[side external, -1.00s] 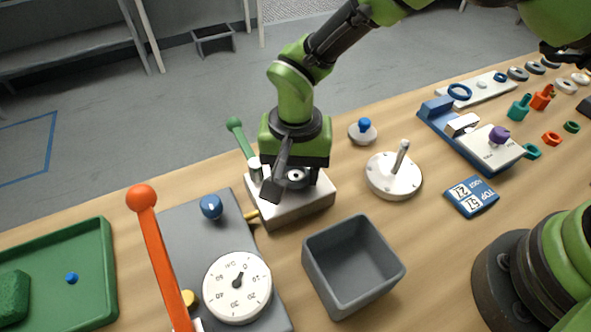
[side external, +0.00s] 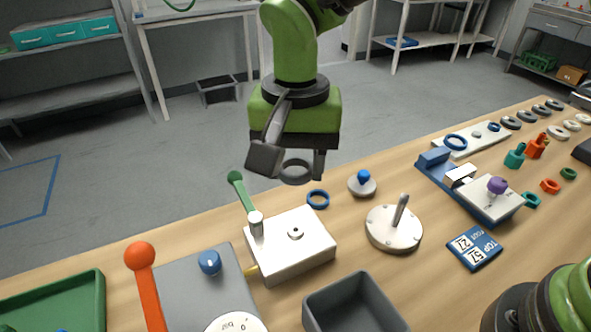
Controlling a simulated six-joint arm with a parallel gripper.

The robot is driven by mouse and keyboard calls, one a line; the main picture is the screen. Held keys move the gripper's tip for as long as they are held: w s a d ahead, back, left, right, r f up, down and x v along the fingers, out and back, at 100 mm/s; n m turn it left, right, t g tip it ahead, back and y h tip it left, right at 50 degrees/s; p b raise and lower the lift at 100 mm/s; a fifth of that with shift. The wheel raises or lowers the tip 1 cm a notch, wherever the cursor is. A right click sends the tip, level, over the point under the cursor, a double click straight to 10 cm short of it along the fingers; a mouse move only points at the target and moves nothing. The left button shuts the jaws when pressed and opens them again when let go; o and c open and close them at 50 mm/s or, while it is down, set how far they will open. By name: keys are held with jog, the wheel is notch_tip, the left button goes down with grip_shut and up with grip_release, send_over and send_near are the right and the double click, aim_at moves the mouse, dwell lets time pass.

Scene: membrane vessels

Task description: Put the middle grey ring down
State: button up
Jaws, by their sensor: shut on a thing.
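My gripper (side external: 292,163) is high over the far side of the table, above and behind the white block. It is shut on a dark grey ring (side external: 296,180), which hangs level between the fingers, clear of everything below. The white block (side external: 290,255) has a small dark round fitting on its bare top and a green-knobbed lever at its left. Other grey rings (side external: 525,115) lie in a row at the far right of the table. I cannot tell which of them counts as the middle one.
A blue ring (side external: 318,199) lies behind the white block. A round base with a metal peg (side external: 395,229) and a blue-knobbed disc (side external: 362,184) stand to the right. A grey bin (side external: 352,305) is in front. A tall orange lever (side external: 146,285) stands at left.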

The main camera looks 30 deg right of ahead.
jog(key=shift+r, duration=0.1)
jog(key=n, duration=0.4)
send_over(353, 331)
jog(key=f, duration=1.1)
jog(key=shift+s+a+f, duration=0.1)
jog(key=shift+s+a, duration=0.2)
jog(key=shift+a, duration=0.1)
jog(key=shift+f, duration=2.5)
jog(key=shift+f, duration=0.15)
jog(key=o, duration=0.6)
